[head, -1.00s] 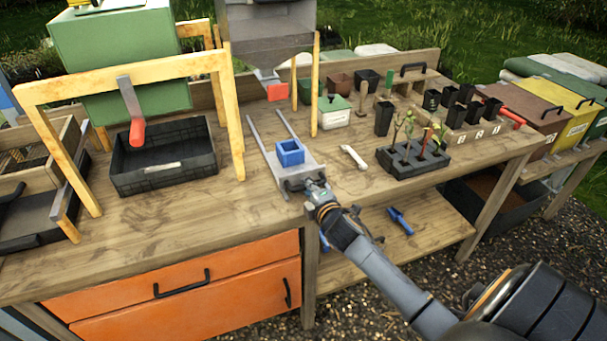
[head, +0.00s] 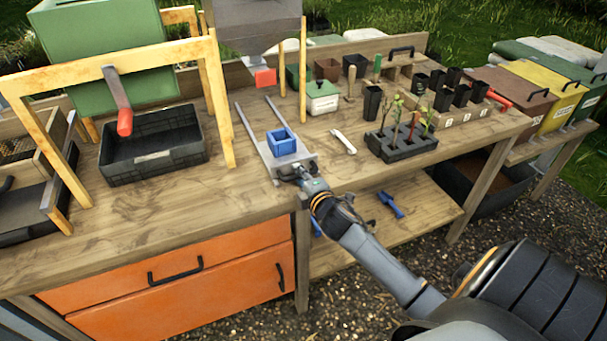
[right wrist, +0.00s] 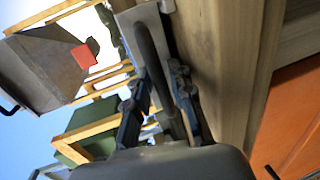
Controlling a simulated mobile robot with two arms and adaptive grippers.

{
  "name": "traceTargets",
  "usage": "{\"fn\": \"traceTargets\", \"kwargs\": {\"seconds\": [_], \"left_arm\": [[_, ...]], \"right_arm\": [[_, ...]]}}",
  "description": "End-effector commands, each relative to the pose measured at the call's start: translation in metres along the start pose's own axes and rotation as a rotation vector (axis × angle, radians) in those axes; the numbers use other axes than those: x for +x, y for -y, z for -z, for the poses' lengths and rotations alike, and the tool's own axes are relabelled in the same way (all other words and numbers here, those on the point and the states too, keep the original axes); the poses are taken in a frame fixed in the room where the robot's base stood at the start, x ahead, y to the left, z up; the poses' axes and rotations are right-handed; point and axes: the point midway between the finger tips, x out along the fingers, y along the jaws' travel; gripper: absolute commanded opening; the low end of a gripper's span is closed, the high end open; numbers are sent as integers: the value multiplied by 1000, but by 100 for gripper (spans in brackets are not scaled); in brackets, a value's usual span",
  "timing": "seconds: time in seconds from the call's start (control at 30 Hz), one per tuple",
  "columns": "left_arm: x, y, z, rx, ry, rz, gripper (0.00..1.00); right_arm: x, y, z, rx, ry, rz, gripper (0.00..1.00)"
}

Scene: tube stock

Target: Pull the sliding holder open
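The sliding holder (head: 297,159) is a grey plate at the front end of two parallel rails on the bench. A blue square cup (head: 281,141) stands on it. Its black bar handle (right wrist: 150,55) shows in the right wrist view and is largely covered by my gripper in the head view. My right gripper (head: 300,175) is at the handle by the bench's front edge. In the right wrist view its fingers (right wrist: 158,85) lie close on both sides of the handle and appear shut on it. My left gripper is not in view.
A grey hopper (head: 257,35) with a red outlet stands behind the rails. A white tool (head: 344,142) and a black seedling tray (head: 403,148) lie to the right, a black bin (head: 150,170) to the left. Orange drawers (head: 200,285) are below; space before the bench edge is clear.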

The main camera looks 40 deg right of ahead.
Motion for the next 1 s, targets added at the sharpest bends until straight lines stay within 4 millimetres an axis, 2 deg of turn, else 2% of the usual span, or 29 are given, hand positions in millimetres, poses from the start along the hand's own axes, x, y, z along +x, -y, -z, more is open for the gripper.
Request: {"fn": "traceTargets", "kwargs": {"seconds": [0.17, 0.4, 0.6, 0.8, 1.0], "left_arm": [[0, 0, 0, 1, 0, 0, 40], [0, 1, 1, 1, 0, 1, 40], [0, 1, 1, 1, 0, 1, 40], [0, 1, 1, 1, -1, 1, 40], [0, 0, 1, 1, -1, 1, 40]], "right_arm": [[-20, 2, 0, 0, -1, 2, 22], [-70, 2, 0, -1, 0, 2, 22], [-104, 1, 0, 1, 0, 1, 22], [-118, 0, -1, 1, 1, -1, 22], [-119, 0, 0, 0, 1, -1, 22]]}}
